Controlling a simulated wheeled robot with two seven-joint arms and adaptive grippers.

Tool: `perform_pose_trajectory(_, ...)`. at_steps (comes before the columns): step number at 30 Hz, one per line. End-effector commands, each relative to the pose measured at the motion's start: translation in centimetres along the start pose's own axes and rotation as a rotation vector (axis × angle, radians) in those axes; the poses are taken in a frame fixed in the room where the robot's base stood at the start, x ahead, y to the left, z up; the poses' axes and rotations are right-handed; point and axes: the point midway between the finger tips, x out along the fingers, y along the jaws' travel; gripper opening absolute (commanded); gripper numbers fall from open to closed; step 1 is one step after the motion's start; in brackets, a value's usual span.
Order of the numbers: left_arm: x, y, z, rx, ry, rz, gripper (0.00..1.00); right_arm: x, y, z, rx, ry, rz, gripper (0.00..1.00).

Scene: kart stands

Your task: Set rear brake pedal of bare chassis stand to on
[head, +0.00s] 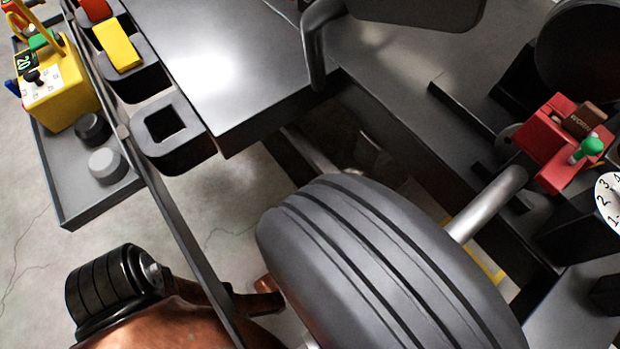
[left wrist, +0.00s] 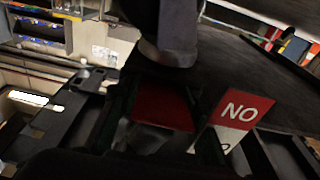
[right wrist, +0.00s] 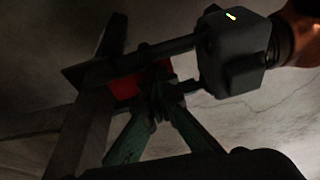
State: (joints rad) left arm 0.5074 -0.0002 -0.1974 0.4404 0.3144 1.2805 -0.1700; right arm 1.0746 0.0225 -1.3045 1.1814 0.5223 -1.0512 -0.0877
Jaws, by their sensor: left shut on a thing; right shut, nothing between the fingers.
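In the left wrist view my left gripper (left wrist: 163,120) is dark and hard to make out. Its fingers are on either side of a flat dark-red pad (left wrist: 165,105), and it is shut on this pad. I cannot tell whether the pad is the rear brake pedal. A red and white plate marked NO (left wrist: 241,111) stands just right of it. In the right wrist view my right gripper (right wrist: 160,98) has its greenish fingers together and empty, in front of a small red patch (right wrist: 126,88). Neither gripper's fingertips show clearly in the head view, which shows the dark chassis stand (head: 225,75).
A large grey tyre (head: 380,265) fills the lower middle of the head view. A red block with a green knob (head: 560,140) and a numbered white dial (head: 608,200) are at the right. A yellow box (head: 58,90) stands on a grey tray (head: 75,190) at the left.

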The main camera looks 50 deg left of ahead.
Motion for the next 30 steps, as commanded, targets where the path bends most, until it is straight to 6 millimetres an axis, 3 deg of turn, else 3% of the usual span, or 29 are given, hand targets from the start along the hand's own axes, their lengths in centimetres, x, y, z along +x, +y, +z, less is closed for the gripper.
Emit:
perform_pose_trajectory(5, -0.5, 0.1, 0.3, -0.001, -0.008, 0.0, 0.0, 0.4, -0.4, 0.3, 0.002, -0.003, -0.008, 0.0)
perform_pose_trajectory(6, -0.5, 0.1, 0.3, -0.001, -0.008, 0.0, 0.33, 0.4, -0.4, 0.3, 0.002, -0.004, -0.008, 0.0)
perform_pose_trajectory(13, -0.2, 0.1, 0.1, -0.001, -0.002, 0.001, 0.48, 0.3, -0.3, 0.3, 0.002, -0.003, -0.006, 0.0)
perform_pose_trajectory(23, -0.3, 0.0, 0.1, 0.0, 0.0, 0.0, 0.49, 0.2, -0.2, 0.2, 0.001, -0.002, -0.004, 0.0)
perform_pose_trajectory(30, -3.7, 0.1, 0.1, -0.001, -0.002, 0.0, 0.49, 0.1, -0.2, 0.2, 0.001, -0.002, -0.004, 0.0)
